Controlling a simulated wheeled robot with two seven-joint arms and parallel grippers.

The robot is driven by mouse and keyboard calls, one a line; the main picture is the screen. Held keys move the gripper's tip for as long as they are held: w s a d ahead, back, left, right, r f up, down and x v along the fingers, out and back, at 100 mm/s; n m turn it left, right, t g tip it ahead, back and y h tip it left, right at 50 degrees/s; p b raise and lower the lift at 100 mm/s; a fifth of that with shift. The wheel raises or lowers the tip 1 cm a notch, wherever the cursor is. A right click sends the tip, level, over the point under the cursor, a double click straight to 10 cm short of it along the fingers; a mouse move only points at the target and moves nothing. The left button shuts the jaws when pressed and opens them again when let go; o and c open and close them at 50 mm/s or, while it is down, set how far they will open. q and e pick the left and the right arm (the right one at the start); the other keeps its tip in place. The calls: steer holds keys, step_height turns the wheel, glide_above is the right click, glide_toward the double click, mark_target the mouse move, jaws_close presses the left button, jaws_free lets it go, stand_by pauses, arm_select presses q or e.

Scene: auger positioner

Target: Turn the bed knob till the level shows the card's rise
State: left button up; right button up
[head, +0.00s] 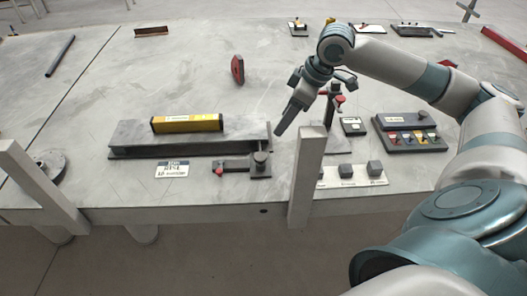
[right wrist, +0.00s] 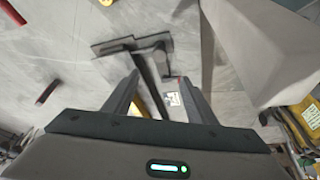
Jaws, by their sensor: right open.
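The long grey bed (head: 130,134) lies near the table's front edge with a yellow level (head: 187,123) on top. The level's reading is too small to make out. A small knob (head: 261,157) stands on a dark block at the bed's right end, beside a bar with a red end (head: 218,169). The white card (head: 172,169) lies in front of the bed; it reads "RISE", but its value is unclear. My right gripper (head: 281,129) is open and empty, above and to the right of the knob. Its two fingers stand apart in the right wrist view (right wrist: 160,80). My left gripper is out of view.
A grey post (head: 306,175) rises at the front edge right of the knob; another (head: 40,185) stands at left. A red-topped stand (head: 333,103) and a dark button panel (head: 410,132) are at right. The table behind the bed is mostly clear, with a red disc (head: 237,70).

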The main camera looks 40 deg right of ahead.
steer(key=p, duration=0.3)
glide_toward(261, 156)
steer(key=x, duration=0.6)
steer(key=shift+w+a+f, duration=0.1)
steer(key=shift+f, duration=0.15)
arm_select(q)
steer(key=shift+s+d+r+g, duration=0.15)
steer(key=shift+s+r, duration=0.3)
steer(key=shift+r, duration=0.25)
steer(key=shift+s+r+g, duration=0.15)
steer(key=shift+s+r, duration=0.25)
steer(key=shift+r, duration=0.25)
arm_select(e)
steer(key=shift+w+a+f, duration=0.15)
steer(key=shift+w+f, duration=0.1)
steer(key=shift+f, duration=0.4)
steer(key=c, duration=1)
